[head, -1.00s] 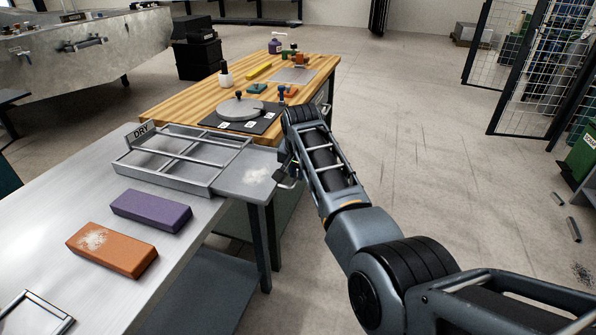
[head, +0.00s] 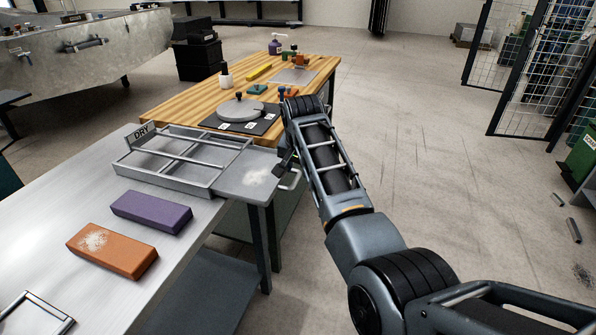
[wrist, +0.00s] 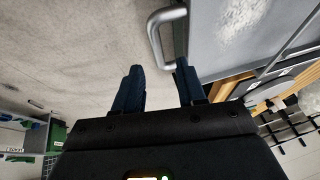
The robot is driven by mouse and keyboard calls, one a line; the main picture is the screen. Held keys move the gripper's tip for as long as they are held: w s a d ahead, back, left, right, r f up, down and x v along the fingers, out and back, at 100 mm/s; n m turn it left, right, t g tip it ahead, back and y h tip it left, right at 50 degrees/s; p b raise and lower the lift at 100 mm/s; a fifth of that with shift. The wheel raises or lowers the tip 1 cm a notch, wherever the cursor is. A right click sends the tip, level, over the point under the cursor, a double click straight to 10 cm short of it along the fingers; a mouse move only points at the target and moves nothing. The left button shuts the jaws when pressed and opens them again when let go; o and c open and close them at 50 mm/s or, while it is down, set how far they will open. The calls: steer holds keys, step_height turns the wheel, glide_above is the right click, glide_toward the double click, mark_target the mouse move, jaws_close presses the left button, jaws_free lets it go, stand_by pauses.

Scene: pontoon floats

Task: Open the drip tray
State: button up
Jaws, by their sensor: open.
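The drip tray (head: 238,184) is a flat grey metal piece showing at the right end of the wire rack marked DRY (head: 165,168). A pale powdery patch lies on it. Its bar handle (head: 291,180) sticks out from the right edge, and it also shows in the wrist view (wrist: 156,38). My gripper (head: 284,164) is close beside the handle; in the wrist view its two dark fingers (wrist: 160,76) are apart with nothing between them. The handle lies just beyond the fingertips, not gripped. How far the tray is out from under the rack is hard to tell.
A purple block (head: 152,211) and an orange block (head: 112,249) lie on the metal bench left of my arm. A wooden table (head: 185,103) with a round grey lidded disc (head: 240,110) stands behind.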

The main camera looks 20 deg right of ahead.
steer(key=shift+v, duration=2.5)
steer(key=s+d+f+n+t, duration=0.1)
steer(key=s+d+f, duration=0.1)
steer(key=s+f, duration=0.55)
steer(key=s+d+f+n+t, duration=0.1)
steer(key=s+d+f+t, duration=0.15)
steer(key=s+f, duration=0.5)
steer(key=s+f+n+t, duration=0.1)
steer(key=s+f, duration=0.2)
steer(key=s, duration=0.5)
steer(key=s+f+n+t, duration=0.1)
steer(key=s+f+n, duration=0.15)
steer(key=s, duration=0.65)
steer(key=s+r+n+t, duration=0.1)
steer(key=s+r, duration=0.2)
steer(key=s, duration=0.6)
steer(key=s+r+t, duration=0.1)
steer(key=s+r, duration=0.3)
steer(key=s, duration=0.5)
steer(key=s+a+r+t+y, duration=0.1)
steer(key=s+a+r+t, duration=0.1)
steer(key=s+r, duration=0.8)
step_height(320, 180, up, 4)
steer(key=shift+s+r+n, duration=0.1)
steer(key=shift+s+n, duration=0.1)
steer(key=shift+n, duration=0.25)
